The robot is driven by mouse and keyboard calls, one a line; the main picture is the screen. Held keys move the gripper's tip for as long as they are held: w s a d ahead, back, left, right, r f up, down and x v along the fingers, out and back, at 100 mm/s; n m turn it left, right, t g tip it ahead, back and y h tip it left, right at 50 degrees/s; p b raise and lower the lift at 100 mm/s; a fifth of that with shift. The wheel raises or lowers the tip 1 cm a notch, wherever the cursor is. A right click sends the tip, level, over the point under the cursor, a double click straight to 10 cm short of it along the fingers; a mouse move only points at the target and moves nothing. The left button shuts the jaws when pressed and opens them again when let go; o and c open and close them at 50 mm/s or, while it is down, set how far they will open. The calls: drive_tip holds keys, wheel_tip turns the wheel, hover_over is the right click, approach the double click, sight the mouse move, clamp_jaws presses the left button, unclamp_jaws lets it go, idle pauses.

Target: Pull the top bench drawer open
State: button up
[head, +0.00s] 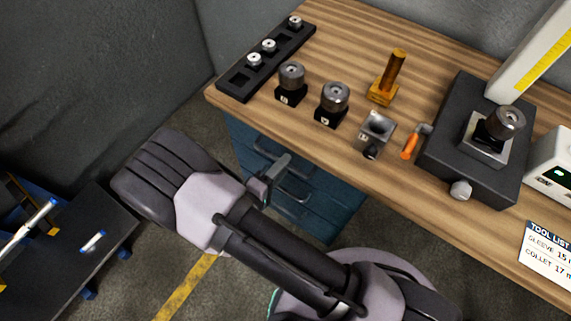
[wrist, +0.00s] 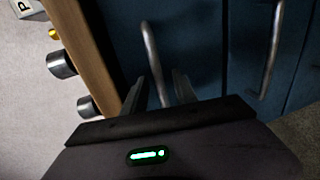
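The blue bench drawers (head: 325,205) stand under the wooden bench top, and the top drawer (head: 240,132) looks closed. Its grey bar handle (head: 262,152) also shows in the wrist view (wrist: 151,50). My gripper (head: 275,172) is at the drawer fronts, just below the bench edge. In the wrist view my gripper (wrist: 159,93) has its two fingers apart, one on each side of the top handle's bar. A gap shows beside the bar, so the fingers do not look clamped on it. The handle's near end is hidden by my gripper body.
A lower drawer handle (wrist: 272,50) runs alongside. The bench top (head: 350,45) overhangs close to my gripper and carries tool holders, a black rack (head: 238,88) and an orange-handled tool (head: 410,145). A dark cart (head: 70,250) stands at left. Floor is clear before the drawers.

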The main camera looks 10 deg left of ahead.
drive_tip(key=shift+x, duration=0.9)
clamp_jaws()
idle(0.8)
